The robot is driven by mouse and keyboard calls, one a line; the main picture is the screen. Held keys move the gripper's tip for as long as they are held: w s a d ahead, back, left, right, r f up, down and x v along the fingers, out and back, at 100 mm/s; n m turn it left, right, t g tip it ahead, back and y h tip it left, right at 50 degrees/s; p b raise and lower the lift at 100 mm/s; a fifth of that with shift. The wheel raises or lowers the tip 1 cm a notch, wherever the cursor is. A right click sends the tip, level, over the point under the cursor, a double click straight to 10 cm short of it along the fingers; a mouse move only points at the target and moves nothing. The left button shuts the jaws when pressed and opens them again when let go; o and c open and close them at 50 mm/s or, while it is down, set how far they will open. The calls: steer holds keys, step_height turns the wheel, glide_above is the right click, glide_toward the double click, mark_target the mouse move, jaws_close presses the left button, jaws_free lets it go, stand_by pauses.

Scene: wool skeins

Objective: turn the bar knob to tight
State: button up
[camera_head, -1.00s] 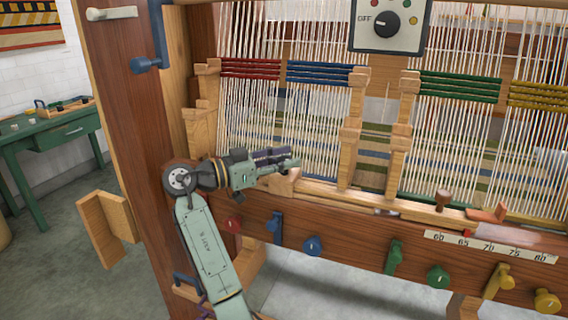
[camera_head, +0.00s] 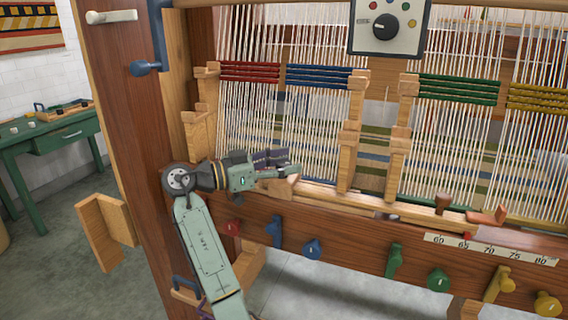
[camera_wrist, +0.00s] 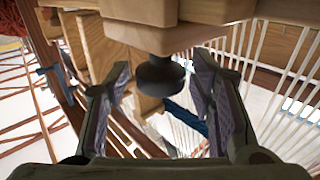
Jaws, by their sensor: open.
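My gripper (camera_head: 290,164) is in front of the left part of the loom, above the front beam. In the wrist view its two dark-padded fingers (camera_wrist: 163,88) are apart with nothing held. A dark round knob (camera_wrist: 160,75) under a pale wooden block shows between the fingers; I cannot tell whether it lies within their reach. No knob is labelled as the bar knob or marked tight. The front beam carries a red knob (camera_head: 233,228), a blue bar-shaped handle (camera_head: 275,231) and a blue round knob (camera_head: 312,249). A black dial (camera_head: 385,27) sits on the panel above.
Green (camera_head: 438,280) and yellow (camera_head: 546,304) knobs and a number scale (camera_head: 490,250) are farther right on the beam. White warp threads (camera_head: 440,150) and wooden uprights (camera_head: 352,135) stand behind my gripper. A thick post (camera_head: 130,150) is at left.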

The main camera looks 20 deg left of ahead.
steer(key=shift+a, duration=0.1)
steer(key=v, duration=1.2)
